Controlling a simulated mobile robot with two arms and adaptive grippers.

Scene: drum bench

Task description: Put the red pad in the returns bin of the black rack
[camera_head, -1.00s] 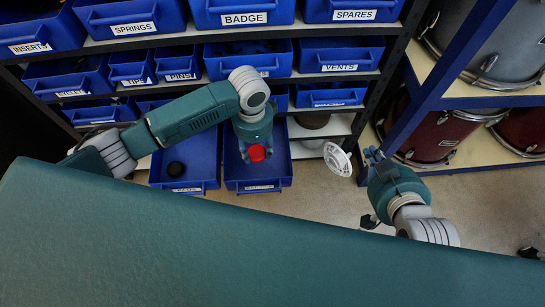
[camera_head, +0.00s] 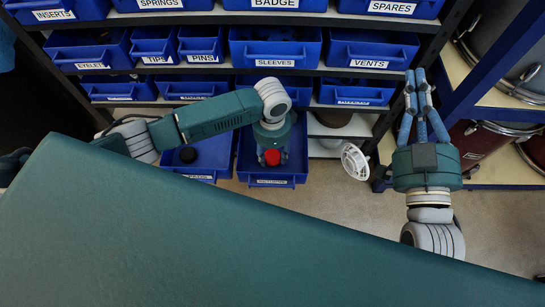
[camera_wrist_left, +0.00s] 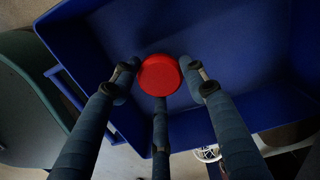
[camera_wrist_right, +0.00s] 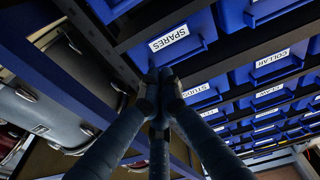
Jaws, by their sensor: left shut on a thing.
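The red pad (camera_head: 272,157) is a small round disc held in the fingertips of my left gripper (camera_head: 271,153). In the left wrist view the red pad (camera_wrist_left: 159,75) sits between three fingers, above the blue floor of an open bin. That blue bin (camera_head: 271,181) is pulled out low on the black rack (camera_head: 110,71); its front label is too small to read surely. My right gripper (camera_head: 418,85) is empty, its fingertips drawn together, in front of the rack's right side. In the right wrist view its fingers (camera_wrist_right: 160,85) meet near the SPARES bin.
Another pulled-out blue bin (camera_head: 198,172) with a dark round thing (camera_head: 188,154) stands just left. A white round grille (camera_head: 355,161) is right of the bins. Drums stand on a shelf (camera_head: 500,172) at right. A green surface (camera_head: 200,240) fills the foreground.

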